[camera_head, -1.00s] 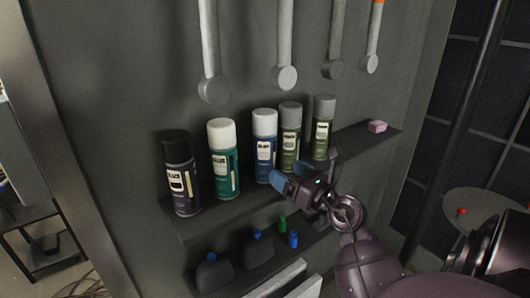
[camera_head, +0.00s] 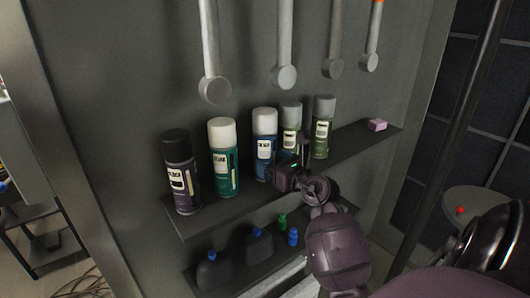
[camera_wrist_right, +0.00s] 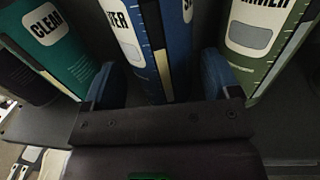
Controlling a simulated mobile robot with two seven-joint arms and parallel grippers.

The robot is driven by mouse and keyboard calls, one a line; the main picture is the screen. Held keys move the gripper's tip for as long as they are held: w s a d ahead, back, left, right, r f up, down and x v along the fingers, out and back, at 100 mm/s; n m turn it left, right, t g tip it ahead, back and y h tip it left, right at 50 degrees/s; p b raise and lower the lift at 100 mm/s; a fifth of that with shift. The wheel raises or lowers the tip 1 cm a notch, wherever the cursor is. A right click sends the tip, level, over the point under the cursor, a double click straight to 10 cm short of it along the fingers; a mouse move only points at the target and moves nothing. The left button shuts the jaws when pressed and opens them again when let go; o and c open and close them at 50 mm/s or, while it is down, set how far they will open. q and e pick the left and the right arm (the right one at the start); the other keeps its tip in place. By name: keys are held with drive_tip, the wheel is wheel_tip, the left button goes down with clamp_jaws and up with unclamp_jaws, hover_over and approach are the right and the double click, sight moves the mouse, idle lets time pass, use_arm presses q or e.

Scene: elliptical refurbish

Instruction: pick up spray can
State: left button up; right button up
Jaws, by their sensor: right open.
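Several spray cans stand upright in a row on the upper shelf: a dark purple one (camera_head: 181,175), a teal one with a white cap (camera_head: 223,160), a blue one with a white cap (camera_head: 264,140) and two green ones (camera_head: 291,125) (camera_head: 322,130). My right gripper (camera_head: 276,174) is in front of the lower part of the blue can. In the right wrist view the open fingers (camera_wrist_right: 160,82) stand either side of the blue can (camera_wrist_right: 158,45), with the teal can (camera_wrist_right: 50,45) left and a green can (camera_wrist_right: 262,45) right. Finger contact cannot be told. My left gripper is out of view.
The upper shelf (camera_head: 222,212) also holds a pink block (camera_head: 377,124) at its right end. Wrench-like tools (camera_head: 214,88) hang above the cans.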

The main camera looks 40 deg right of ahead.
sight(273, 162)
drive_tip(key=shift+w+d+f, duration=0.1)
drive_tip(key=shift+w, duration=1.4)
drive_tip(key=c, duration=0.7)
drive_tip(key=shift+c, duration=0.3)
